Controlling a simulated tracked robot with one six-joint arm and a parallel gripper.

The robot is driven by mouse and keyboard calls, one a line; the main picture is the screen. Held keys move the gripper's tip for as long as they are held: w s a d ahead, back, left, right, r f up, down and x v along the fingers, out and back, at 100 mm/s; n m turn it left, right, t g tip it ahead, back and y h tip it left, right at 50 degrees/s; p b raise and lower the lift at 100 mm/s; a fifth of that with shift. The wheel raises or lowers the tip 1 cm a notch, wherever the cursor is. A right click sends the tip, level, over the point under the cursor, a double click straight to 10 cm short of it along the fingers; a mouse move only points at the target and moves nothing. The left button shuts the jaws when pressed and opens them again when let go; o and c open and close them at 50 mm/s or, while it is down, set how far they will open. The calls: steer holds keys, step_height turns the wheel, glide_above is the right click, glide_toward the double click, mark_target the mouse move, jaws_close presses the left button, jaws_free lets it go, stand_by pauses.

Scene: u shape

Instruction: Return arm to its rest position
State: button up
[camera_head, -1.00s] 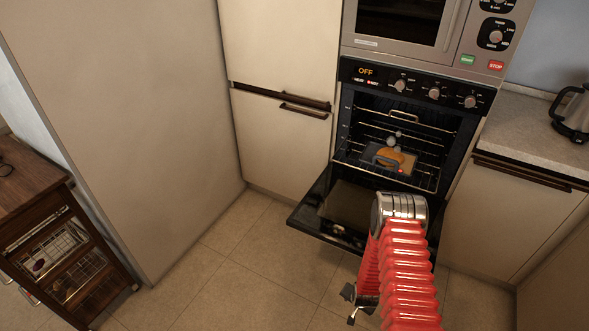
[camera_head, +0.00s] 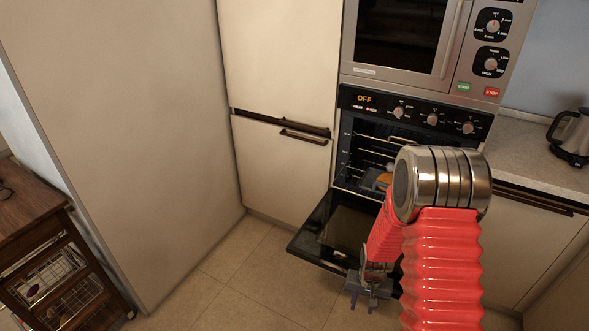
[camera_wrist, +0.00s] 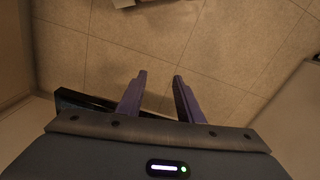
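My gripper (camera_wrist: 158,98) points down at the tiled floor in the wrist view. Its two purple fingers stand apart with nothing between them. In the head view my gripper (camera_head: 368,295) is small and low, beside the front of the open oven door (camera_head: 335,232). My red arm with its metal joint rises at the right and hides part of the oven (camera_head: 372,145). A tray with an orange-brown item (camera_head: 383,181) sits on the oven rack, mostly hidden behind my arm.
The oven display reads OFF. A microwave (camera_head: 400,35) is above it. A kettle (camera_head: 572,135) stands on the right counter (camera_head: 520,150). A dark wooden cart (camera_head: 60,265) with wire baskets stands at the left. The floor (camera_head: 245,275) left of the oven door is clear.

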steer(key=s+a+r+n+t, duration=0.1)
steer(key=s+r, duration=0.5)
steer(key=r, duration=0.8)
steer(key=s+a+r+n+t, duration=0.1)
steer(key=s+r, duration=0.5)
steer(key=r, duration=0.8)
steer(key=s+a+r+n+t, duration=0.1)
steer(key=s+a+r+t, duration=0.2)
steer(key=s+r, duration=0.4)
step_height(320, 180, up, 8)
steer(key=shift+a+f, duration=0.25)
stand_by(0.5)
